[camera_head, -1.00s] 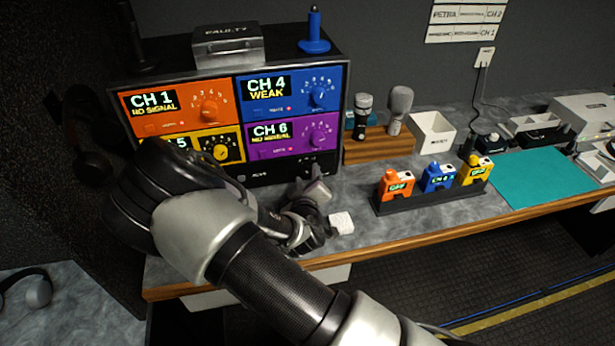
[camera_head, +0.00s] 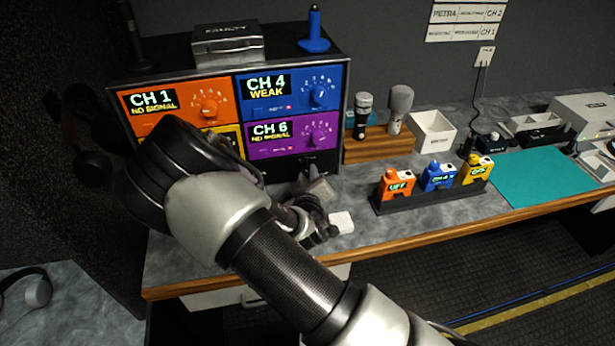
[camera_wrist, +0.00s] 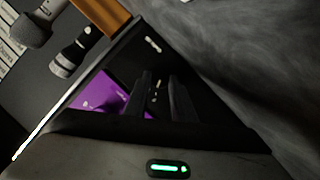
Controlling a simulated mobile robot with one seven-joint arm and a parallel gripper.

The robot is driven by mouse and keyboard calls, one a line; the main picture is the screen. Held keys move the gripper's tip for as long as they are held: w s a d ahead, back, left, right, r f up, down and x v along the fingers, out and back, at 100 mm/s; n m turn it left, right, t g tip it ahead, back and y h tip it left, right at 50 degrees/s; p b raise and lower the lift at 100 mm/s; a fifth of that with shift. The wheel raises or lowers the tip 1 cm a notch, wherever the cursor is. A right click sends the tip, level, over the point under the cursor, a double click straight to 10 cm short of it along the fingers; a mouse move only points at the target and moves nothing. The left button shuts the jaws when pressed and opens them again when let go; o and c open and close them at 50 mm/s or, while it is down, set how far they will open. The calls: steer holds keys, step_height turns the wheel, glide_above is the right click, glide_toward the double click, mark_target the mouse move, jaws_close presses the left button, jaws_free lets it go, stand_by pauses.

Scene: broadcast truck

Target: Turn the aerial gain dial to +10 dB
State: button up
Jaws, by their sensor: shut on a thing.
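The black lower panel (camera_head: 282,170) of the rack sits under the purple CH 6 module (camera_head: 290,138). My gripper (camera_head: 306,178) is at this panel's right part. In the wrist view, my gripper's two dark fingers (camera_wrist: 160,88) point at the panel (camera_wrist: 140,52) and are close together, shut on the aerial gain dial. The dial is almost wholly hidden between the fingers, so its pointer and setting cannot be read. Small pale marks show on the panel around the fingertips. CH 1 and CH 6 read NO SIGNAL, and CH 4 reads WEAK.
My arm covers most of the yellow module (camera_head: 228,134). A small white block (camera_head: 341,222) shows beside my wrist. A black stand (camera_head: 430,197) with orange, blue and yellow units is on the right. Microphones (camera_head: 362,115) stand on a wooden block (camera_head: 378,146). A teal mat (camera_head: 545,178) is clear.

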steer(key=shift+d+m+y+b, duration=0.2)
steer(key=shift+m+y+b, duration=0.2)
steer(key=shift+m+b, duration=0.4)
steer(key=m+b, duration=0.1)
steer(key=m+g+y+b, duration=0.1)
steer(key=b, duration=0.1)
steer(key=shift+w+d+m+y, duration=0.1)
steer(key=shift+d+m+y, duration=0.1)
steer(key=shift+m+y, duration=0.1)
steer(key=m+y+b, duration=0.1)
steer(key=m+b, duration=0.1)
steer(key=b, duration=0.1)
steer(key=shift+d+g, duration=0.1)
steer(key=shift+g, duration=0.2)
steer(key=shift+m+y+b, duration=0.5)
steer(key=shift+y+b, duration=0.2)
steer(key=shift+b, duration=0.2)
steer(key=shift+r, duration=0.1)
steer(key=o, duration=1.1)
steer(key=shift+c, duration=0.2)
steer(key=shift+r, duration=0.1)
